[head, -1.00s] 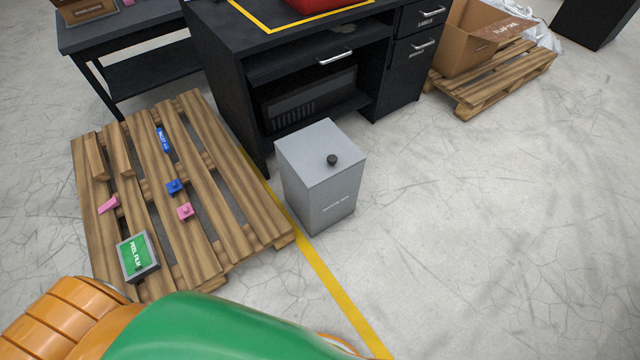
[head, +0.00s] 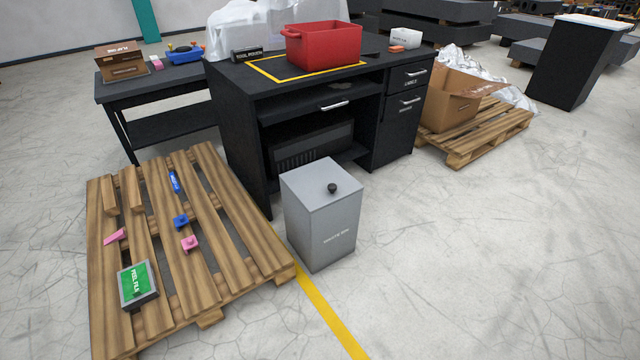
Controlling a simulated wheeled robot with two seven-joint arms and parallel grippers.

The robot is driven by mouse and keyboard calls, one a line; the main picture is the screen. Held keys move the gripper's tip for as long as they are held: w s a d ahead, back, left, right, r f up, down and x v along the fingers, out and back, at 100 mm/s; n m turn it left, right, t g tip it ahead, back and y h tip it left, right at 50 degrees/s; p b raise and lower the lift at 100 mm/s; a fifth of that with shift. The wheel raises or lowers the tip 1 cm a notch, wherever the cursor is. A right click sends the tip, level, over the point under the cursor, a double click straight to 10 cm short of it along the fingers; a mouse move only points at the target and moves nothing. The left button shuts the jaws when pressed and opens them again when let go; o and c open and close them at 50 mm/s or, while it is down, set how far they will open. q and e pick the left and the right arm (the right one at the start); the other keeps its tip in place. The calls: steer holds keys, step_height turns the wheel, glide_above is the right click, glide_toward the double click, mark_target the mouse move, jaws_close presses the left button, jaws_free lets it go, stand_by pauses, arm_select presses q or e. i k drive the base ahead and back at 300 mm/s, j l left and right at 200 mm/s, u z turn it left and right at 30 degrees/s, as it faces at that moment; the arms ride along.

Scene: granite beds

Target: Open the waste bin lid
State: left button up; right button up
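The waste bin (head: 322,232) is a grey box standing upright on the floor in the middle of the head view, in front of the black desk. Its flat grey lid (head: 312,183) lies closed on top. A small black knob (head: 332,188) sits on the lid, toward its right side. Neither of my grippers shows in the head view.
A wooden pallet (head: 240,226) with small pink and blue pieces and a green box (head: 137,286) lies left of the bin. The black desk (head: 240,130) stands behind, carrying a red crate (head: 322,46). Floor to the right and in front is clear.

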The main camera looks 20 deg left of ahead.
mark_target(317, 185)
steer(key=i+l+u, duration=0.2)
steer(key=i+u, duration=0.2)
steer(key=i+l+u, duration=0.95)
steer(key=l+u, duration=0.2)
steer(key=i+l+u, duration=0.15)
steer(key=l+u, duration=0.25)
steer(key=l, duration=0.15)
steer(key=i+l+u, duration=0.1)
steer(key=l+u, duration=0.3)
steer(key=l, duration=0.2)
steer(key=l+u, duration=0.4)
steer(key=l, duration=0.2)
steer(key=k+l+u, duration=0.1)
steer(key=l+u, duration=0.25)
steer(key=l, duration=0.25)
